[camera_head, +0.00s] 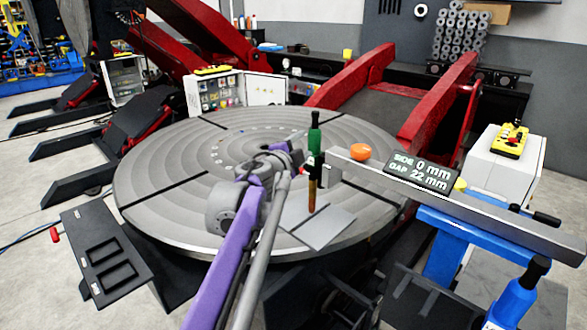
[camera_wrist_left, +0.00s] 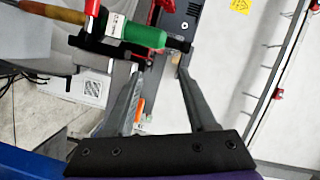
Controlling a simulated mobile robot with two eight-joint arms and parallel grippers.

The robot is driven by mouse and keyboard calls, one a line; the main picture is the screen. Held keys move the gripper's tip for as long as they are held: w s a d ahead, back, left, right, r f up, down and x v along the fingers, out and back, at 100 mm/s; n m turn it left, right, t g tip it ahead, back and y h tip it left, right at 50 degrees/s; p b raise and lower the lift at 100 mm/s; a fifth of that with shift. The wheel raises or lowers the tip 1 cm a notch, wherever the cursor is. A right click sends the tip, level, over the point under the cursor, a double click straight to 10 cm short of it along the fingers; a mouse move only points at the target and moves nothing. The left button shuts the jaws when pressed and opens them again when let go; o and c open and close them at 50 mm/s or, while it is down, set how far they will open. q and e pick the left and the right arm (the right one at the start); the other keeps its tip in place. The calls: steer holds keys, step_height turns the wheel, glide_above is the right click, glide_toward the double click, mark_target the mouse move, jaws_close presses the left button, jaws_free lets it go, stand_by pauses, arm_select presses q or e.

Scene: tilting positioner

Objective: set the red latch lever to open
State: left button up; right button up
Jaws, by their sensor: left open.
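My left gripper (camera_head: 297,160) is over the middle of the round grey turntable (camera_head: 160,190), partly hidden by its own wrist. In the left wrist view its two fingers (camera_wrist_left: 160,74) are apart with nothing between the tips. A small red part (camera_head: 304,171) shows close beside the gripper, next to an upright green-handled piece (camera_head: 314,140). In the wrist view a red part (camera_wrist_left: 135,68) shows near the left fingertip, below the green handle (camera_wrist_left: 145,36). I cannot tell whether this red part is the latch lever. My right gripper is not in view.
A long grey bar (camera_head: 480,210) on a blue stand (camera_head: 446,258) extends right from the turntable. A display (camera_head: 420,172) reads side 0 mm, gap 22 mm. An orange knob (camera_head: 360,151) is near the bar.

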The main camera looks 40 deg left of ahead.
mark_target(303, 172)
arm_select(q)
steer(key=s+a+f+m+g+h, duration=0.2)
steer(key=a+f+m+g+h, duration=0.3)
steer(key=a+f+m, duration=0.4)
steer(key=w+f+n, duration=0.1)
steer(key=w+f, duration=0.2)
steer(key=w, duration=0.5)
steer(key=shift+w+d+f, duration=0.15)
steer(key=shift+w+d, duration=0.05)
steer(key=shift+w, duration=0.15)
jaws_close()
stand_by(0.7)
